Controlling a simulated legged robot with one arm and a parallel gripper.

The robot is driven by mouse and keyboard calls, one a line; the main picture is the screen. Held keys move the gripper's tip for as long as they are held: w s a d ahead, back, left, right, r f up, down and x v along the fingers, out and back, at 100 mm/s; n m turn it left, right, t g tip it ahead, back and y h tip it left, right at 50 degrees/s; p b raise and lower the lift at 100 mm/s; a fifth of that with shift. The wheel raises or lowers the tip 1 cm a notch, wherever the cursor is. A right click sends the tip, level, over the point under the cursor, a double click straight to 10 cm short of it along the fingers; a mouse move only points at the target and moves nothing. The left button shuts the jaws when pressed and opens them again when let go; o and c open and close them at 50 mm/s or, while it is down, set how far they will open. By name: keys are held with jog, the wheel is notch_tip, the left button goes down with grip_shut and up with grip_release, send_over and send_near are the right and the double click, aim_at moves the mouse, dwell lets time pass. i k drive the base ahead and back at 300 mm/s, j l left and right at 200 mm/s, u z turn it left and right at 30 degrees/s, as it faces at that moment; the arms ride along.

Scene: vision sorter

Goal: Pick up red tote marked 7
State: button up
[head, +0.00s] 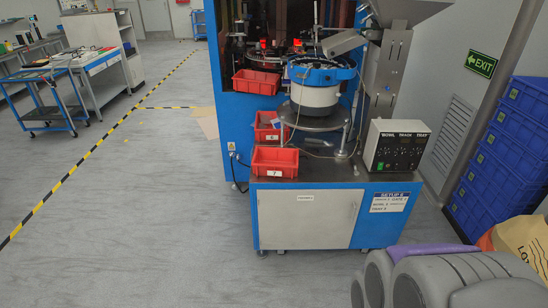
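A red tote marked 7 (275,162) stands on the dark top of the blue sorter machine's front bench, at its left front corner. It is the nearest of three red totes. A label with the digit shows on its front wall. A second red tote (267,133) stands just behind it, its label too small to read surely. A third red tote (256,82) sits higher up, farther back on the machine. My gripper is not recognisable in the head view, and nothing is touching the totes.
A bowl feeder (318,82) and control box (396,146) stand right of the totes. Blue crates (497,170) are stacked at the right. Grey rounded shapes (440,280) fill the lower right; I cannot tell what they are. The floor (150,225) in front and left is clear.

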aim_at(274, 162)
jog(key=i+l+u, duration=0.1)
jog(key=i+l, duration=1.1)
jog(key=i, duration=0.15)
jog(key=i+l, duration=0.4)
jog(key=i, duration=0.15)
